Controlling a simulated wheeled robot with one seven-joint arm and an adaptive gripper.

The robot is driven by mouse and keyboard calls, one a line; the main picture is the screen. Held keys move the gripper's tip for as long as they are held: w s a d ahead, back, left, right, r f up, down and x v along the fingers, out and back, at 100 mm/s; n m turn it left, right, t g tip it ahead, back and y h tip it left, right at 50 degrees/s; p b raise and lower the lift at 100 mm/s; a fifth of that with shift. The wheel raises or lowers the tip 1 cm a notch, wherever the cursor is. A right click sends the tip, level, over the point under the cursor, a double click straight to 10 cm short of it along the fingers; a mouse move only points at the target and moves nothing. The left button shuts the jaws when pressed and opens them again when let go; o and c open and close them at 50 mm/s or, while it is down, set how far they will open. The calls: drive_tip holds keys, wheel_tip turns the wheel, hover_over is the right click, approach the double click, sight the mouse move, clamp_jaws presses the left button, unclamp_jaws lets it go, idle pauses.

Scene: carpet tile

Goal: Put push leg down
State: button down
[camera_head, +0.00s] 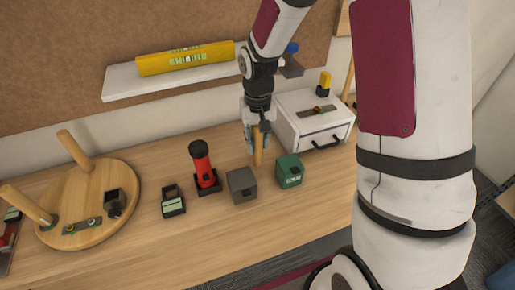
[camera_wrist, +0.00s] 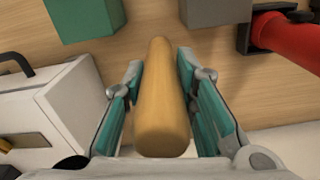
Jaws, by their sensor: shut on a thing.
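A wooden leg (camera_head: 257,147), a plain light-brown peg, is upright in my gripper (camera_head: 256,126), over the workbench between the grey block and the white box. In the wrist view the leg (camera_wrist: 160,100) lies between the two teal-padded fingers of my gripper (camera_wrist: 158,88). The leg's lower end is at or close to the bench top; I cannot tell whether it touches. A round wooden seat (camera_head: 122,205) lies on the bench at the left, with two similar legs (camera_head: 75,150) standing up from it.
A grey block (camera_head: 241,185), a green box (camera_head: 289,170), a red flashlight (camera_head: 202,165) and a small dark box (camera_head: 173,202) stand near the gripper. The white drawer box (camera_head: 299,117) is close on the right. A shelf (camera_head: 128,84) holds a yellow level (camera_head: 186,59). The front bench strip is clear.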

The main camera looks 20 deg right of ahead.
sight(258, 149)
drive_tip(key=shift+f, duration=1.55)
drive_tip(key=shift+f, duration=0.15)
drive_tip(key=c, duration=1.3)
unclamp_jaws()
